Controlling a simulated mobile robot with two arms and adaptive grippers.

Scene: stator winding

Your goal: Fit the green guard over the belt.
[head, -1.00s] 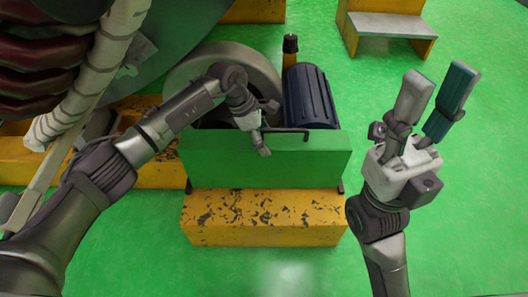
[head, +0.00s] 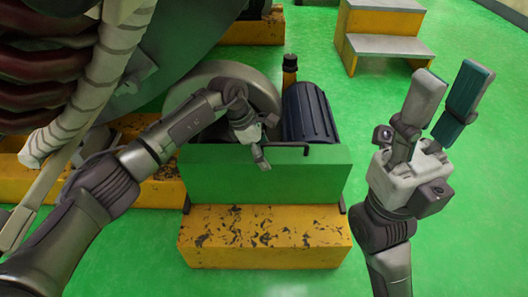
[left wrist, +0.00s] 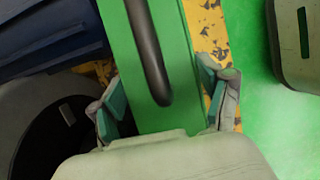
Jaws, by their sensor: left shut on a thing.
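The green guard (head: 310,178) is a box-like cover with a dark bar handle (head: 292,148) on top. It stands in front of the grey wheel (head: 203,77) and the dark blue motor (head: 310,112), just behind a worn yellow block. My left gripper (head: 262,160) is at the guard's top edge. In the left wrist view its fingers lie on both sides of the guard (left wrist: 178,105), shut on it beside the handle (left wrist: 148,50). The belt cannot be made out; the guard and my left arm cover that area. My right gripper (head: 447,100) is open and empty, right of the guard.
The worn yellow block (head: 265,240) lies in front of the guard. Yellow steps with grey treads (head: 388,46) stand at the back right. A large grey machine with dark red coils (head: 45,65) fills the upper left. The green floor at right is clear.

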